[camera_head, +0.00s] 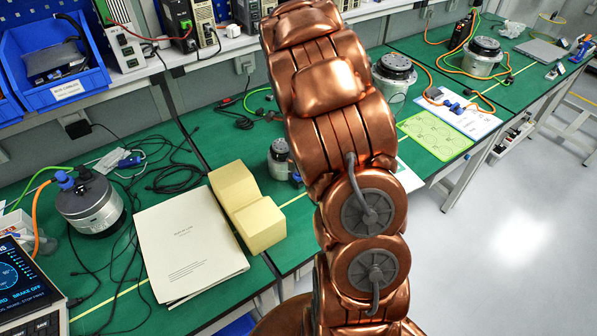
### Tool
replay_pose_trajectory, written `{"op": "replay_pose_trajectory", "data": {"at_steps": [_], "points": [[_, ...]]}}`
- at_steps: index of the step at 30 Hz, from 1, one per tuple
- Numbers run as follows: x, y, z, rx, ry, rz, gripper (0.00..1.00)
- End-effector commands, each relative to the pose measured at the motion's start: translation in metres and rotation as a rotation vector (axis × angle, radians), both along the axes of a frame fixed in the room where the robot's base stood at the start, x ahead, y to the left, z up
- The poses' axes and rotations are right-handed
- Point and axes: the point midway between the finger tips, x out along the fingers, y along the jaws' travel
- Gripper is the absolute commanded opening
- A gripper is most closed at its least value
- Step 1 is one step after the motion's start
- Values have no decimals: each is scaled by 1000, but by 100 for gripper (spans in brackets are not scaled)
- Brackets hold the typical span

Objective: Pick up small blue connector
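Several small blue connectors show, and I cannot tell which one the task names. One blue connector (130,162) lies on the green bench at the left, among black cables. Another blue connector (65,181) is attached to the left actuator (92,208) with an orange cable. A third blue connector (456,108) lies near the printed sheet (462,122) on the right part of the bench. My copper arm rises through the middle of the picture and hides part of the bench. My gripper is not in view.
A white booklet (190,245) and yellow foam blocks (247,208) lie at the front left. A small actuator (279,160) stands beside my arm. Larger actuators (393,72) and (482,56) stand at the right. A blue bin (60,92) sits on the shelf. The floor at right is clear.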

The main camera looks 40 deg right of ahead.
Motion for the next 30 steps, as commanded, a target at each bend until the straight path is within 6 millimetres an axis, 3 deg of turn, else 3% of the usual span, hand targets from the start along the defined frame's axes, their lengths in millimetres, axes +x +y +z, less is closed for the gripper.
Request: {"op": "replay_pose_trajectory", "data": {"at_steps": [15,23,30], "points": [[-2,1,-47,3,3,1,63],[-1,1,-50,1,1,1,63],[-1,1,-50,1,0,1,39]]}}
